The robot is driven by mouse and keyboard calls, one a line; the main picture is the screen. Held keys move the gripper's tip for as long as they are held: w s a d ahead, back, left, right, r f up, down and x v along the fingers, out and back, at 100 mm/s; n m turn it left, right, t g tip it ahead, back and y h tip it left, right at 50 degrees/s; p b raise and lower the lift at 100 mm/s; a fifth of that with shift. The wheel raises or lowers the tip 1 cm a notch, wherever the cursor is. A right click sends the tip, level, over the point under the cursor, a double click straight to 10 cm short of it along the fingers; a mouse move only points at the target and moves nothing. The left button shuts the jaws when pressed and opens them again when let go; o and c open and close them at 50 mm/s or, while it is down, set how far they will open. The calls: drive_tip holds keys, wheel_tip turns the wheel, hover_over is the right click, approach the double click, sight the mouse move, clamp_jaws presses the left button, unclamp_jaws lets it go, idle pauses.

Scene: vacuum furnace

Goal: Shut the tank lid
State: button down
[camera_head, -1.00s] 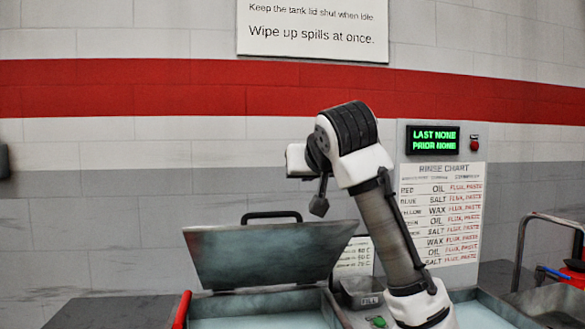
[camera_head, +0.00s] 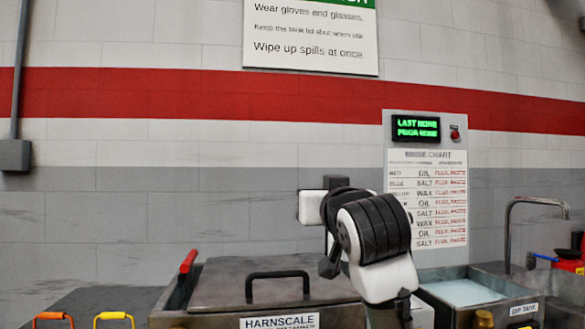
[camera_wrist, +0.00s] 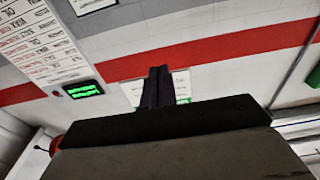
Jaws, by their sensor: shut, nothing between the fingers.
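The grey metal tank lid (camera_head: 225,285) lies down flat over the HARNSCALE tank (camera_head: 170,310) in the head view. Its black handle (camera_head: 278,276) stands up from the top. A red grip (camera_head: 188,262) sticks up at the tank's back left corner. My arm rises just right of the lid and hides part of its right end. In the wrist view, my gripper (camera_wrist: 158,88) has its two dark fingers together with nothing between them. It points toward the wall, and the lid is not clearly seen there.
A dip tank (camera_head: 465,292) of pale liquid stands open to the right, with a bent pipe (camera_head: 535,200) behind it. Orange and yellow handles (camera_head: 113,316) show at the lower left. A rinse chart (camera_head: 427,200) and a lit display (camera_head: 416,129) are on the back panel.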

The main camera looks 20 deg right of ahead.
sight(330, 311)
drive_tip(key=s+f+t+b, duration=0.1)
drive_tip(key=f+t+b, duration=0.1)
drive_tip(key=f+b, duration=0.2)
drive_tip(key=s+f+t+b, duration=0.1)
drive_tip(key=s+f+b, duration=0.1)
drive_tip(key=f+b, duration=0.3)
drive_tip(key=s+a+f+t+h+b, duration=0.1)
drive_tip(key=s+f+t+b, duration=0.1)
drive_tip(key=f+b, duration=0.2)
wheel_tip(330, 311, down, 3)
drive_tip(key=shift+s+t+b, duration=0.15)
drive_tip(key=shift+t+b, duration=0.15)
drive_tip(key=shift+f+b, duration=0.55)
drive_tip(key=shift+f, duration=0.3)
